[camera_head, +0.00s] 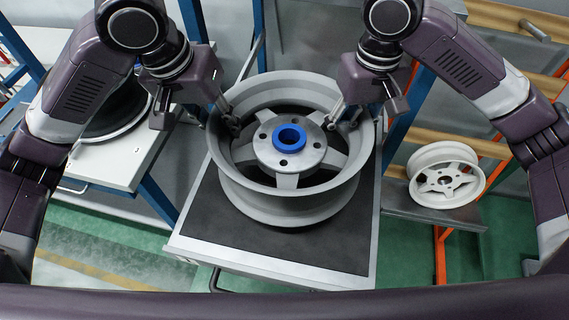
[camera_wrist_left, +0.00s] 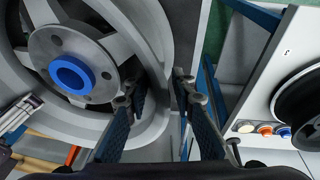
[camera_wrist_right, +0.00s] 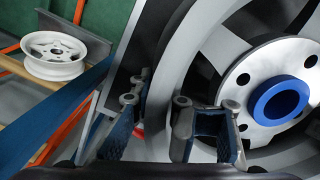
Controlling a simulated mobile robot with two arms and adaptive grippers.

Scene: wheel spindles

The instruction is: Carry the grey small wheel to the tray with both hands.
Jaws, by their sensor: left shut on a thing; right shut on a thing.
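The grey wheel (camera_head: 268,200), with a blue ring (camera_head: 289,138) at its hub, is in the middle of the head view, hub facing up. It is over the dark-topped tray (camera_head: 330,277) with a light edge; I cannot tell whether it touches. My left gripper (camera_head: 233,122) is shut on the left side of the wheel's upper rim. My right gripper (camera_head: 345,114) is shut on the right side of that rim. The wheel's rim passes between the fingers in the left wrist view (camera_wrist_left: 158,85) and right wrist view (camera_wrist_right: 165,90).
A white wheel (camera_head: 447,196) rests on a grey shelf (camera_head: 436,212) at the right. At the left, a black round thing (camera_head: 118,110) lies on a white-topped bench (camera_head: 105,170). Blue frame posts stand on both sides. Green floor shows in front.

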